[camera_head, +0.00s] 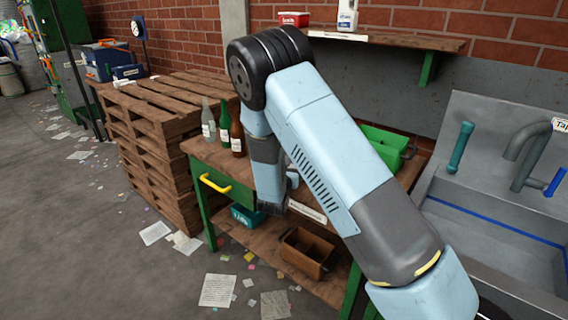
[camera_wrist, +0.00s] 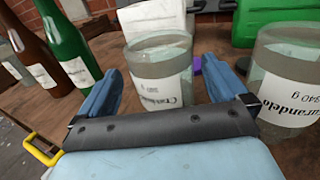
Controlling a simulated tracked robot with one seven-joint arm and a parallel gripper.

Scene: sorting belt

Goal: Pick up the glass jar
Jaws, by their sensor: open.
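A glass jar (camera_wrist: 158,66) with a white label stands on the wooden bench top, between the two blue fingers of my gripper (camera_wrist: 160,75) in the wrist view. The fingers are open, with a small visible gap on each side of the jar. A second, similar glass jar (camera_wrist: 287,72) stands to the right, outside the right finger. The lower part of the middle jar is hidden by my gripper. In the head view my arm covers most of this area, and I cannot make out the jars clearly.
Brown (camera_wrist: 28,48) and green (camera_wrist: 66,42) bottles stand left of my gripper. A white container (camera_wrist: 151,18) and a green bin (camera_wrist: 262,14) are behind the jars; the green bin (camera_head: 384,146) also shows in the head view. A yellow handle (camera_head: 215,183) sticks out at the bench front.

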